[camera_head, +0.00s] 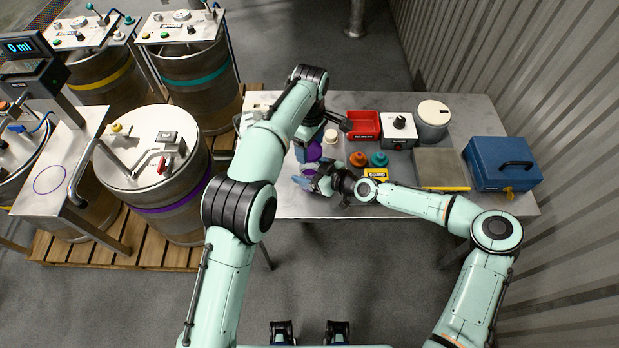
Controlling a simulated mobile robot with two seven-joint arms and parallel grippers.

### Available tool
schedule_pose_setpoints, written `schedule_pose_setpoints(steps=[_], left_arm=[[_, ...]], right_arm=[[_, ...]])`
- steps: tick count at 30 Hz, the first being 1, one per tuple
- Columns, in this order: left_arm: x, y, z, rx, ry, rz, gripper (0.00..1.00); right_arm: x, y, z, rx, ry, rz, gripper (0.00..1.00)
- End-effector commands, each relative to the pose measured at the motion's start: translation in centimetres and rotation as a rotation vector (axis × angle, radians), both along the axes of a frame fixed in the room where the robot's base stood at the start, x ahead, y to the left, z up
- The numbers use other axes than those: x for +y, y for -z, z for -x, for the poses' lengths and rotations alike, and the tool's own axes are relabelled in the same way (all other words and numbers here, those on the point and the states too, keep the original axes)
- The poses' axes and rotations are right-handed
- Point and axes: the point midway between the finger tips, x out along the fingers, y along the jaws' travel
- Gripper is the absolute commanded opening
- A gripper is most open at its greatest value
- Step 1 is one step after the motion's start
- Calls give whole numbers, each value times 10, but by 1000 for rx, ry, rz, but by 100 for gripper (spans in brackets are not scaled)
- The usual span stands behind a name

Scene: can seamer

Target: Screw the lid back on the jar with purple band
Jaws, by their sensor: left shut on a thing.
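My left gripper (308,152) reaches down over the table's left part and is shut on a small purple thing (315,151), which looks like the purple lid. My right gripper (307,181) is just nearer the front edge, at a bluish shape with a bit of purple (309,172), possibly the jar with the purple band. The fingers and wrist hide most of it, so I cannot tell whether the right gripper is closed on it. The two grippers are close together, one behind the other.
On the table (285,205) are an orange knob-like lid (358,159), a teal one (379,159), a yellow sign (376,174), a red bin (363,124), a white switch box (398,131), a round canister (432,119), a flat plate (440,167) and a blue toolbox (502,165). Steel drums (160,160) stand left.

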Motion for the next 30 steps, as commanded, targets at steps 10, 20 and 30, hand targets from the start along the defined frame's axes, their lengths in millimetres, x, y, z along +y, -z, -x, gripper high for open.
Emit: schedule_pose_setpoints(steps=[10, 20, 30], left_arm=[[0, 9, 0, 3, 0, -2, 43], [0, 49, 0, 0, 0, -1, 43], [0, 50, 0, -2, 0, -1, 43]], right_arm=[[0, 0, 0, 0, 0, 0, 12], [0, 0, 0, 0, 0, 0, 12], [0, 0, 0, -1, 0, -1, 12]])
